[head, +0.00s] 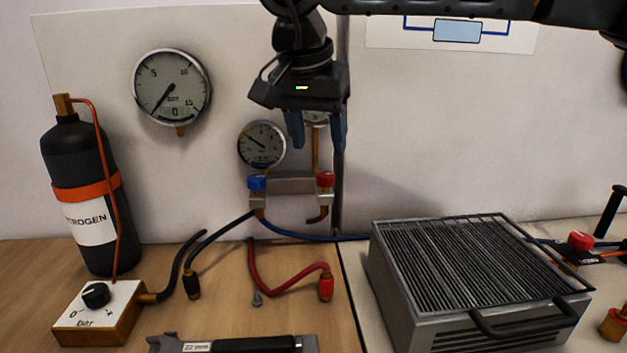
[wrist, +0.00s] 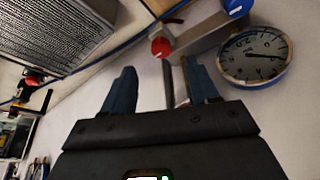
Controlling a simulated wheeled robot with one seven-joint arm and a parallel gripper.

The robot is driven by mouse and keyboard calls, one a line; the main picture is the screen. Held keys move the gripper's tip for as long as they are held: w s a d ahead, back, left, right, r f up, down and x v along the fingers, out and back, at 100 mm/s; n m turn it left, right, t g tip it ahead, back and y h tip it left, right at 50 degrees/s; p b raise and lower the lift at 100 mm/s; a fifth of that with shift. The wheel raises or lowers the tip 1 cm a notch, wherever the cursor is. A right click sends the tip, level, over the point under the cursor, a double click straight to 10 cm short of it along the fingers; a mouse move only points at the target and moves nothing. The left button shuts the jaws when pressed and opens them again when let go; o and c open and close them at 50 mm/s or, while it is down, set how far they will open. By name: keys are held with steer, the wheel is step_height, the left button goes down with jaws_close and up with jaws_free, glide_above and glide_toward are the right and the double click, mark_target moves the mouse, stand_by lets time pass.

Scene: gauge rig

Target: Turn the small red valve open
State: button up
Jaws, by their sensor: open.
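The small red valve (head: 325,180) is a red knob on the right end of the metal manifold (head: 290,184), against the back panel. It also shows in the wrist view (wrist: 160,46), beyond my fingertips and near the middle. A blue knob (head: 257,183) sits on the manifold's left end. My gripper (head: 315,143) is open and empty, pointing down above the manifold in the head view. In the wrist view its two blue fingers (wrist: 164,76) stand apart, with the red valve clear of them. My gripper hides most of the gauge behind it.
A round gauge (head: 262,145) is left of my gripper, and a larger gauge (head: 172,88) hangs further left. A grey grilled unit (head: 455,265) stands at right. A black nitrogen bottle (head: 80,195) stands at left. Hoses, including a red one (head: 275,285), lie on the bench below the manifold.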

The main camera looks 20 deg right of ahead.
mark_target(325, 175)
steer(key=shift+w+x, duration=0.15)
steer(key=shift+x, duration=1.85)
steer(key=shift+w+x, duration=0.1)
steer(key=shift+x, duration=1.9)
steer(key=shift+d+r, duration=0.1)
steer(key=shift+d, duration=0.05)
steer(key=c, duration=1)
steer(key=shift+c, duration=0.2)
